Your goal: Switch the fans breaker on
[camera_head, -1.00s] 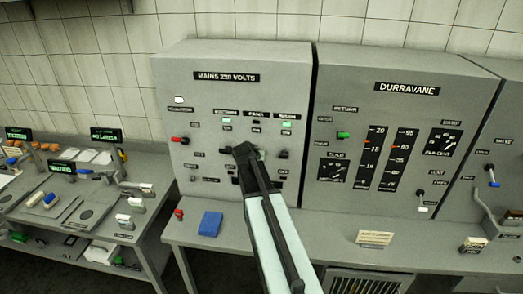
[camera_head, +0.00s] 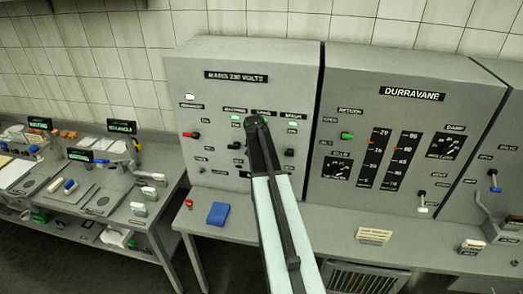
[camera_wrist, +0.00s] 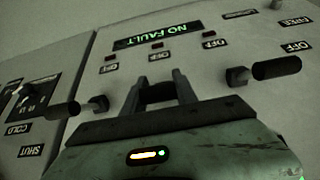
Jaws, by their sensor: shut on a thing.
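The fans breaker is on the grey "MAINS 230 VOLTS" panel (camera_head: 215,105), in the middle of a row of three. Its label and lamp are mostly covered by my gripper (camera_head: 258,122) in the head view. In the wrist view my gripper (camera_wrist: 163,82) is shut on the breaker's dark handle (camera_wrist: 160,94), which shows only in part between the fingers. The neighbouring breakers have black handles, one to the left (camera_head: 236,146) and one to the right (camera_head: 290,152).
A "NO FAULT" display (camera_wrist: 157,34) shows upside down in the wrist view. A red-knobbed switch (camera_head: 191,135) sits left on the panel. The "DURRAVANE" panel (camera_head: 360,80) stands to the right. A blue block (camera_head: 218,213) lies on the bench below.

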